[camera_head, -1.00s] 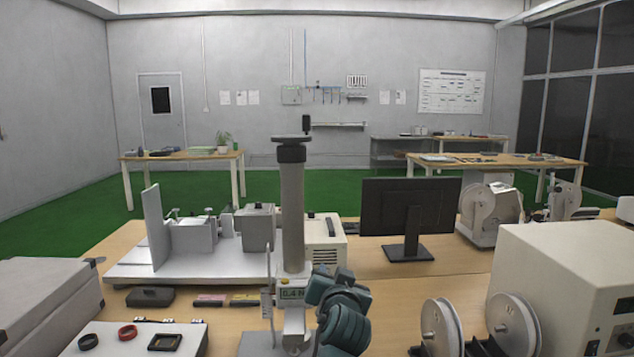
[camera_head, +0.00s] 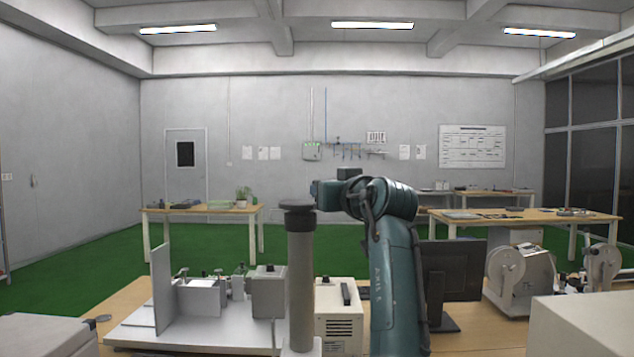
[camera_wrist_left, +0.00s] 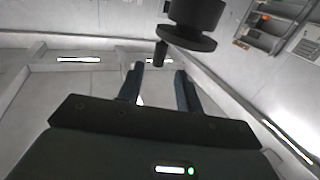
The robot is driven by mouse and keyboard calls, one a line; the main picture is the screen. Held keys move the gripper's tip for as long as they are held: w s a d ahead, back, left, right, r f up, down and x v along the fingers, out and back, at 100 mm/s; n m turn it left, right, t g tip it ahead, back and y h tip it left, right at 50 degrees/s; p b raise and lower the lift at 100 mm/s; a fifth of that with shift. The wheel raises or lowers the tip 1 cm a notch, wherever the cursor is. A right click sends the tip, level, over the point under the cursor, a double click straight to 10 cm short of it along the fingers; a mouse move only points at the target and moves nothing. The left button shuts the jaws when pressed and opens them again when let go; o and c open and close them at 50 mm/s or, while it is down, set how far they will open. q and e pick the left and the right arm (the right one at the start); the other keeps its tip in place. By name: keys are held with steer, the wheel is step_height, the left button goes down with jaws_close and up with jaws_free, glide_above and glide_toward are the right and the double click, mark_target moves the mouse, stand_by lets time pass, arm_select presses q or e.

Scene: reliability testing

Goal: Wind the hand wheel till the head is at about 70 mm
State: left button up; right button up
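The black hand wheel (camera_head: 297,205) sits on top of the grey column (camera_head: 301,270) of the test stand. My left gripper (camera_head: 316,190), on the teal arm rising right of the column, is at the wheel's right side, just above its rim. In the left wrist view the wheel (camera_wrist_left: 187,38) is close ahead, and its dark crank handle (camera_wrist_left: 160,54) lines up with the gap between the fingers (camera_wrist_left: 159,75). The fingers are apart; I cannot tell whether they touch the handle. The stand's head and any scale are out of sight. My right gripper is not in view.
A white fixture plate with grey blocks (camera_head: 196,296) stands left of the column, and a cream box (camera_head: 338,318) behind it. A monitor (camera_head: 462,270) is partly hidden by my arm. A spool machine (camera_head: 523,270) stands right. Space above the wheel is clear.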

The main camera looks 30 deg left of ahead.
arm_select(q)
steer(key=p+x, duration=0.1)
steer(key=x, duration=0.6)
steer(key=shift+p, duration=0.3)
steer(key=shift+c, duration=0.4)
jaws_close()
